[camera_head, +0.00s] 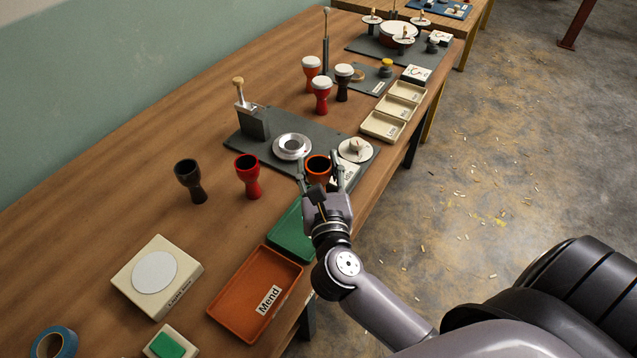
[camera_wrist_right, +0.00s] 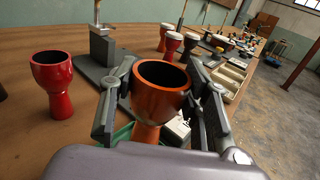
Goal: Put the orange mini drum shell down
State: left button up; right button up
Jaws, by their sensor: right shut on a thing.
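The orange mini drum shell (camera_head: 318,166) is a goblet shape with an open dark top, and it is upright between the fingers of my right gripper (camera_head: 318,178). In the right wrist view the shell (camera_wrist_right: 160,92) fills the space between the two fingers of the gripper (camera_wrist_right: 160,108), which is shut on it. Its foot is partly hidden, and I cannot tell whether it touches anything below. A green tray (camera_head: 291,236) lies below and beside the gripper, partly covered by my arm. My left gripper is not in view.
A red shell (camera_head: 248,177) and a dark shell (camera_head: 189,181) stand to the left. A grey board (camera_head: 262,152) with a metal ring (camera_head: 292,147) lies behind. An orange tray labelled Mend (camera_head: 250,300) and a cream pad box (camera_head: 156,277) are nearer. Bare wood lies around the standing shells.

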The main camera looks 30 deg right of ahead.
notch_tip(320, 180, down, 4)
jog(key=shift+b, duration=0.4)
jog(key=shift+f, duration=0.15)
jog(key=o, duration=1.2)
jog(key=shift+c, duration=0.2)
